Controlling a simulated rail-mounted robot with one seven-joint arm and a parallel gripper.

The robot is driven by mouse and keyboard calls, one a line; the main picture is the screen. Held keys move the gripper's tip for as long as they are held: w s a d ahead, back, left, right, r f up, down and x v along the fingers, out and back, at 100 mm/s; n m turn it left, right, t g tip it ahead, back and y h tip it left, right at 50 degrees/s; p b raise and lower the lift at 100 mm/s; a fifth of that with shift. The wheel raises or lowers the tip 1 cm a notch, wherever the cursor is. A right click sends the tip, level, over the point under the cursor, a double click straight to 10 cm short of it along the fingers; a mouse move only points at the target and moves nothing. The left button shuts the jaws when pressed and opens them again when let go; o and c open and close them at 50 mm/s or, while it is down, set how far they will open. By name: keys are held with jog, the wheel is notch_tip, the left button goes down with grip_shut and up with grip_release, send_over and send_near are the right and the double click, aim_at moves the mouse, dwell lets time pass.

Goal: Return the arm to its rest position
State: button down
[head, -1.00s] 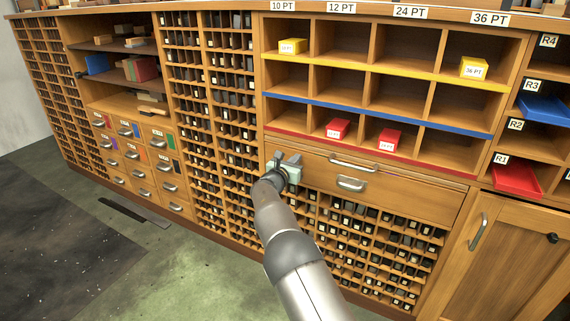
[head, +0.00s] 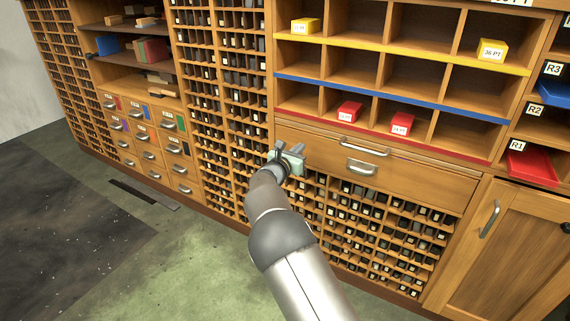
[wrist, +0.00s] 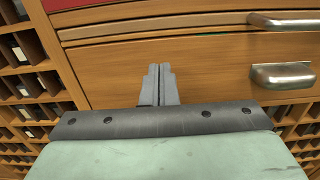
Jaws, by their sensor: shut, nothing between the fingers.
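My gripper (head: 288,151) is in front of the wide wooden drawer (head: 420,180), near its left end, in the head view. In the wrist view my gripper (wrist: 158,72) has its two grey fingers together with nothing between them. The fingers point at the drawer front (wrist: 205,75). I cannot tell whether they touch it. My arm reaches up from the bottom of the head view, bent at the elbow.
Metal handles (head: 361,167) stick out from the drawer, right of my gripper. Open cubbies above hold yellow boxes (head: 305,26) and red boxes (head: 349,111). A red tray (head: 531,163) sits at the right.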

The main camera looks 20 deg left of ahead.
jog(key=p+v, duration=0.1)
jog(key=v, duration=0.8)
jog(key=s+d+r+m+g+h+p, duration=0.1)
jog(key=d+r+m+g+h+p, duration=0.25)
jog(key=d, duration=0.65)
jog(key=d+r+m+g+h+p, duration=0.1)
jog(key=d+r+m+g+p, duration=0.35)
jog(key=d, duration=0.55)
jog(key=s+d+r+m+g+p, duration=0.2)
jog(key=s+d+r+m+p, duration=0.1)
jog(key=s+d+r+m, duration=0.25)
jog(key=s+d+r+m+g+p, duration=0.25)
jog(key=s+d+m, duration=0.3)
jog(key=d, duration=0.35)
jog(key=s+d+r+m+g+y+p, duration=0.1)
jog(key=s+r+m+y+p, duration=0.1)
jog(key=s, duration=0.8)
jog(key=s+d+r+m+g+y+p, duration=0.1)
jog(key=s+r+m+g+y+p, duration=0.1)
jog(key=s+r+m+p, duration=0.3)
jog(key=s+d+r+m+g+y+p, duration=0.1)
jog(key=s+r+m+y+p, duration=0.2)
jog(key=s, duration=1.1)
jog(key=m+y+p, duration=0.1)
jog(key=m+p, duration=0.2)
jog(key=m, duration=0.1)
jog(key=shift+s+d+r+g, duration=0.25)
jog(key=shift+s+d+g, duration=0.05)
jog(key=shift+d+g, duration=0.1)
jog(key=shift+y, duration=0.25)
